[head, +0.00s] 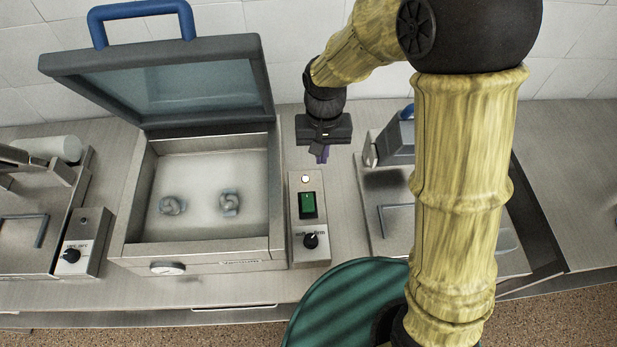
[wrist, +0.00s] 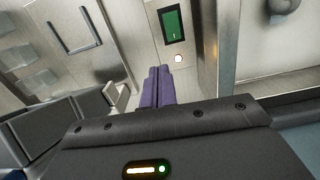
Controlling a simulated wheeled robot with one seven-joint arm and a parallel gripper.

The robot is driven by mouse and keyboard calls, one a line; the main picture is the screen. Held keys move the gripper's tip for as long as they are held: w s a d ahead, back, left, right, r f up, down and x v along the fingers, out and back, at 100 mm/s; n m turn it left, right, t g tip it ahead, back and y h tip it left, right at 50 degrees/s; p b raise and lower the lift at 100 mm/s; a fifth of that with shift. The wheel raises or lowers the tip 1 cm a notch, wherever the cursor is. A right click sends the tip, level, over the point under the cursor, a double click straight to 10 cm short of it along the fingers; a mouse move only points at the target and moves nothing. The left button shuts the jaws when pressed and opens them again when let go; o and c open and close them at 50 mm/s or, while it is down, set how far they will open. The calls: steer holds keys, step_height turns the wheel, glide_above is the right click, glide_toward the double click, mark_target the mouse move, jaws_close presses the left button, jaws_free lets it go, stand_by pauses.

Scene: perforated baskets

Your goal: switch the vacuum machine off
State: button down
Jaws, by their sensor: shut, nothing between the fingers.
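The vacuum machine (head: 140,250) stands at left centre in the head view with its framed glass lid (head: 180,82) raised. Its narrow control box (head: 322,256) is on its right side. The box has a bright round lamp (head: 305,179), a green rocker switch (head: 307,205) and a black knob (head: 310,240). My gripper (head: 322,154) is above and behind the box, shut and empty. In the wrist view its purple fingers (wrist: 158,88) are together, close below the lamp (wrist: 178,58) in the picture; the green switch (wrist: 173,22) is above that. I see no contact.
Two grey rounded lumps (head: 172,205) (head: 230,203) lie in the open chamber. A blue handle (head: 142,12) tops the lid. Another machine with a black knob (head: 70,256) stands at left; one with a blue handle (head: 398,210) stands at right, partly behind my arm.

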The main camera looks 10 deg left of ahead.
steer(key=s+d+r+m+t, duration=0.1)
steer(key=s+d+r, duration=0.1)
steer(key=d, duration=0.9)
steer(key=s+d+r+m+t, duration=0.1)
steer(key=s+d+r+t, duration=0.1)
steer(key=d, duration=0.8)
steer(key=shift+s+d+r+m, duration=0.2)
steer(key=shift+s+d+m, duration=0.2)
steer(key=shift+s, duration=0.25)
